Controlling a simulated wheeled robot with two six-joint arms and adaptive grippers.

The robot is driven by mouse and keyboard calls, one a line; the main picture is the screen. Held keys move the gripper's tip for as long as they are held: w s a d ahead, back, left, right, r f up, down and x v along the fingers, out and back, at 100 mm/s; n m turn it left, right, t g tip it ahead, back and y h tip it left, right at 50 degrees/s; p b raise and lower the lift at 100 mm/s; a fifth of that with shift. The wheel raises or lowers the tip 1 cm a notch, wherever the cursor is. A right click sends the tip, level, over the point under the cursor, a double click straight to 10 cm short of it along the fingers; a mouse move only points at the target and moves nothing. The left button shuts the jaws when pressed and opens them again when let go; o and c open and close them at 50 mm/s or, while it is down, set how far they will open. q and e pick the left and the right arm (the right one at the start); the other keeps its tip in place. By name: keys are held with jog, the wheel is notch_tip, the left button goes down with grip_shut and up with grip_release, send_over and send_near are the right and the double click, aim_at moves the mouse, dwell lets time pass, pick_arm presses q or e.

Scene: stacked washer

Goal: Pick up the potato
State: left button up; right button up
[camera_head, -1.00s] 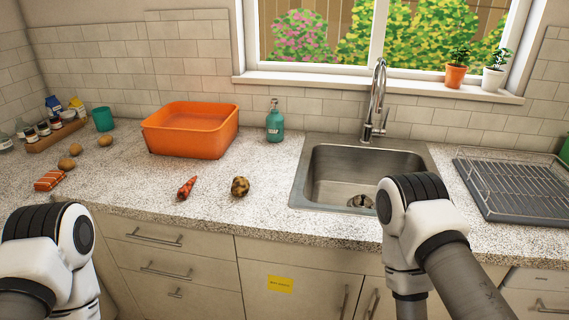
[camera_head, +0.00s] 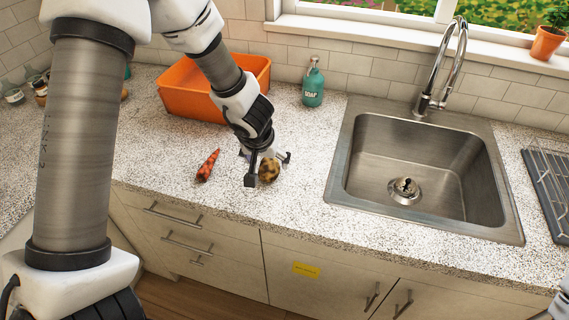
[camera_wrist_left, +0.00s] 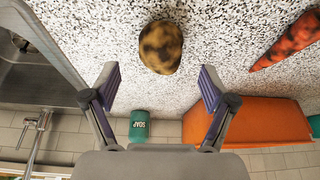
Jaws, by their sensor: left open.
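The potato (camera_head: 268,170), brown with dark blotches, lies on the speckled counter left of the sink. In the left wrist view the potato (camera_wrist_left: 161,47) sits just beyond the fingertips, centred between them. My left gripper (camera_head: 266,170) reaches down from above with its fingers spread by the potato. In the left wrist view the left gripper (camera_wrist_left: 157,82) is open and empty. My right gripper does not show.
A reddish carrot (camera_head: 208,165) lies left of the potato. An orange basin (camera_head: 190,92) and a teal soap bottle (camera_head: 313,85) stand behind. The steel sink (camera_head: 340,180) is to the right, with a dish rack (camera_head: 547,185) beyond. The counter's front edge is close.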

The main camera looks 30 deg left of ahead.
aim_at(267, 170)
pick_arm(q)
jog(key=shift+s+f+b, duration=0.25)
jog(key=shift+f+b, duration=0.1)
jog(key=shift+f, duration=0.2)
jog(key=b+x, duration=0.2)
jog(key=x, duration=0.2)
jog(key=shift+s+d, duration=0.15)
jog(key=shift+w+f, duration=0.15)
jog(key=shift+w, duration=0.15)
jog(key=shift+s, duration=0.2)
jog(key=shift+c, duration=1.4)
jog(key=shift+s+r, duration=0.15)
jog(key=shift+r, duration=0.1)
jog(key=c, duration=1)
